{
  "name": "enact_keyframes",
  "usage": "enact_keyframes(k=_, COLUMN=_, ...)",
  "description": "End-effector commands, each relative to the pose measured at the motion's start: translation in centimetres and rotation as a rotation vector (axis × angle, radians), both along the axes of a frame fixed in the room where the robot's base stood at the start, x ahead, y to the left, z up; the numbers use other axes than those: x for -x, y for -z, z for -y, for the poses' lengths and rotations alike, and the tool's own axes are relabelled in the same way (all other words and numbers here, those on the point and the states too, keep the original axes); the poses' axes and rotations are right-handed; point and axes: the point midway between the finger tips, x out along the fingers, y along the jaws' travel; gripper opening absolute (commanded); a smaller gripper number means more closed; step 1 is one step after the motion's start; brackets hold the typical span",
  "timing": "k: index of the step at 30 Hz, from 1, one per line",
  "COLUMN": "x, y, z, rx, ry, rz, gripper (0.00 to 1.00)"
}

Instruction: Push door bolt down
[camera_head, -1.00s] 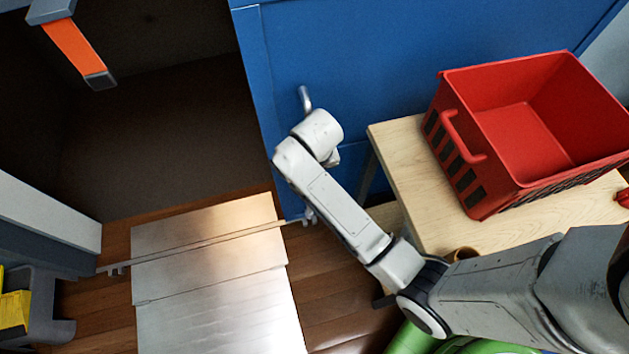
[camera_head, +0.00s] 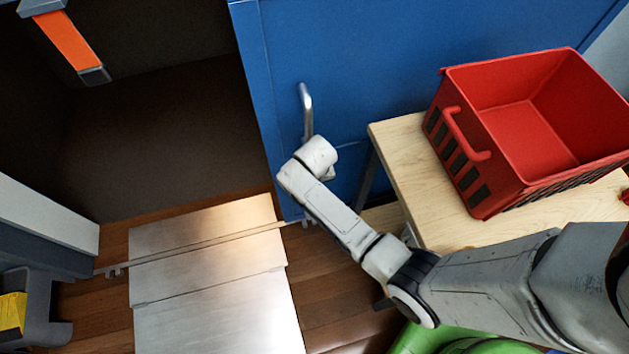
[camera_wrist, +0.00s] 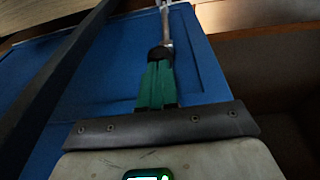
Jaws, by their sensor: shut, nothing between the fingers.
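The blue door (camera_head: 380,60) stands open beside a dark opening. A grey metal handle (camera_head: 305,108) is upright near its left edge. A small metal fitting (camera_head: 308,219) shows at the door's lower corner; I cannot tell whether it is the bolt. In the wrist view, my gripper (camera_wrist: 160,54) has green fingers with dark tips and is shut. A slim metal rod (camera_wrist: 166,27) lies just beyond the tips, in line with them, over the blue door (camera_wrist: 95,75). I cannot tell whether they touch. My wrist hides the gripper in the head view.
A wooden table (camera_head: 398,165) with a red crate (camera_head: 475,190) stands right of my forearm. A metal ramp (camera_head: 210,310) lies on the wooden floor before the opening. An orange strap (camera_head: 68,40) hangs at upper left. A grey bin (camera_head: 40,315) stands at lower left.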

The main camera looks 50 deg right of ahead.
Motion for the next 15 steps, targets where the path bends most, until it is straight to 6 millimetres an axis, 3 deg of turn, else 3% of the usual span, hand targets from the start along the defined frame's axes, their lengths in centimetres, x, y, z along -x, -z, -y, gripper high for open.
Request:
enact_keyframes(k=7, x=0.0, y=0.5, z=0.0, rx=-0.001, ry=0.000, rz=-0.001, gripper=0.00)
enact_keyframes(k=15, x=0.0, y=4.9, z=0.0, rx=0.000, ry=-0.001, rz=-0.002, gripper=0.00)
